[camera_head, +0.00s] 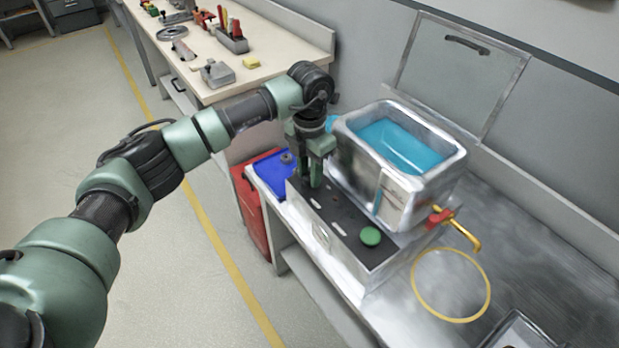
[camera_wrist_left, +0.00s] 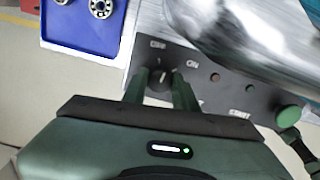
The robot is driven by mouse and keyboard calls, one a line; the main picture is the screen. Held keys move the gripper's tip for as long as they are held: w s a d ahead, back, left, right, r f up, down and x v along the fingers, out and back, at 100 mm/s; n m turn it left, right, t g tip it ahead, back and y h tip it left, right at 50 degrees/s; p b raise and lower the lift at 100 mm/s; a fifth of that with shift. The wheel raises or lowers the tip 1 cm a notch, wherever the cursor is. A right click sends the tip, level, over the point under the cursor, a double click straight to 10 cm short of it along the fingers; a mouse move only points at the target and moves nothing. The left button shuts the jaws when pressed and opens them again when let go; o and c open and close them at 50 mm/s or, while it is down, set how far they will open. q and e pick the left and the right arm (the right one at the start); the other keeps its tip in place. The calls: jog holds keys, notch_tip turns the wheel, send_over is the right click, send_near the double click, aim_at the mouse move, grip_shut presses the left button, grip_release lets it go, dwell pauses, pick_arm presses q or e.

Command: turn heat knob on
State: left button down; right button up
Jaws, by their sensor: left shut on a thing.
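The heat knob (camera_wrist_left: 161,77) is a small dark dial on the black top panel (camera_wrist_left: 205,92) of a control box. A blurred label stands above it, and "ON" is printed to its upper right. A light mark on the knob points up, towards the blurred label. My left gripper (camera_head: 312,176) points down at the far end of the control box (camera_head: 365,262). In the left wrist view its two fingers (camera_wrist_left: 161,82) are shut on the knob, one on each side. In the head view the fingers hide the knob. My right gripper is in neither view.
A metal tank of blue liquid (camera_head: 400,143) stands right beside the box, its lid (camera_head: 459,75) raised behind. A green button (camera_head: 370,236) is at the panel's near end. A blue tray (camera_head: 271,180) lies left of the box. A yellow ring (camera_head: 417,290) lies on the metal bench.

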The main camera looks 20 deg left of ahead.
pick_arm(q)
jog(key=m+b, duration=0.3)
jog(key=m, duration=0.1)
jog(key=shift+f+m, duration=0.1)
jog(key=shift+m, duration=0.2)
jog(key=shift+m+b, duration=0.85)
jog(key=shift+m, duration=0.95)
jog(key=c, duration=1.1)
grip_release()
jog(key=shift+r, duration=0.25)
notch_tip(320, 180, up, 8)
jog(key=shift+f+b, duration=0.2)
jog(key=shift+b, duration=0.25)
